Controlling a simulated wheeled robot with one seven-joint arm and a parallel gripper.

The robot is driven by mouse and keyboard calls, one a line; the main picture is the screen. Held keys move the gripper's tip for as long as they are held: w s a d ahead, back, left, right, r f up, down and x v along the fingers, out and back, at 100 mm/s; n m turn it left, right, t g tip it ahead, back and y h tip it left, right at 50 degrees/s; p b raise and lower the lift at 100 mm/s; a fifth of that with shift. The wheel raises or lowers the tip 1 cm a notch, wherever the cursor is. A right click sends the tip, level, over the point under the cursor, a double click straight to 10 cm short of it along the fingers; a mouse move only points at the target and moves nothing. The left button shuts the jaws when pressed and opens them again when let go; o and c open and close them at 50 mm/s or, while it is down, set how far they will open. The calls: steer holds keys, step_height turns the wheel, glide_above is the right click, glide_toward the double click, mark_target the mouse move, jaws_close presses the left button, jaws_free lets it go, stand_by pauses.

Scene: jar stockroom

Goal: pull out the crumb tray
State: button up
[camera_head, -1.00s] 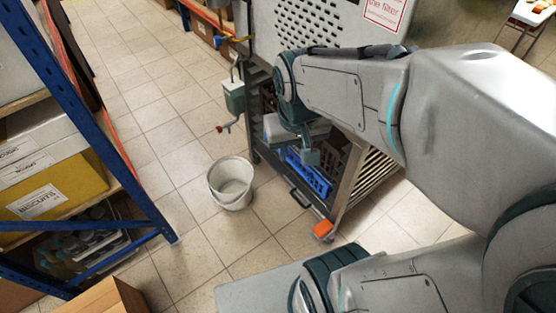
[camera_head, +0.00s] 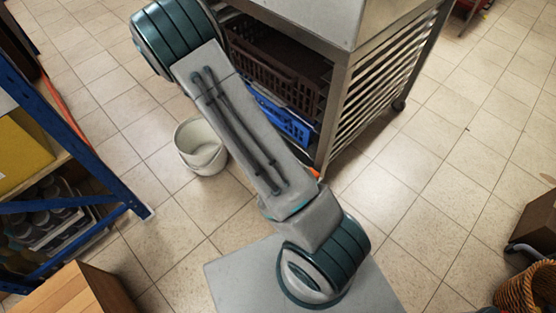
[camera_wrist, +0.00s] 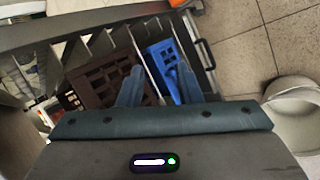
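In the wrist view a black bar handle (camera_wrist: 207,54) sticks out at the lower front of the metal rack, beside a blue crate (camera_wrist: 165,62). It appears to belong to the crumb tray, whose body I cannot clearly make out. My gripper (camera_wrist: 160,68) is open, with its two fingers apart and nothing seen between them. The fingers point toward the rack, with the handle to the right of the right finger and apart from it. In the head view my arm hides the handle and gripper.
The rack (camera_head: 335,100) holds a brown crate (camera_head: 275,75) above a blue crate. A white bucket (camera_head: 200,147) stands on the floor nearby and shows at the right of the wrist view (camera_wrist: 296,112). Blue shelving and a cardboard box (camera_head: 75,290) stand left. Floor at right is largely clear.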

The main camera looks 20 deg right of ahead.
steer(key=w+d+f+n+t+h+b, duration=0.15)
steer(key=f+b, duration=0.35)
steer(key=f, duration=0.9)
steer(key=w+f+n+t+h+b, duration=0.2)
steer(key=w+f+t+h+b, duration=0.15)
steer(key=f, duration=0.95)
steer(key=w+f+n+t+h+b, duration=0.2)
steer(key=f+b, duration=0.4)
steer(key=f, duration=0.8)
steer(key=b+x, duration=0.1)
steer(key=x, duration=0.5)
steer(key=b+x, duration=0.2)
steer(key=x, duration=0.5)
steer(key=shift+s+d, duration=0.1)
steer(key=shift+s, duration=0.15)
steer(key=shift+r, duration=0.1)
jaws_close()
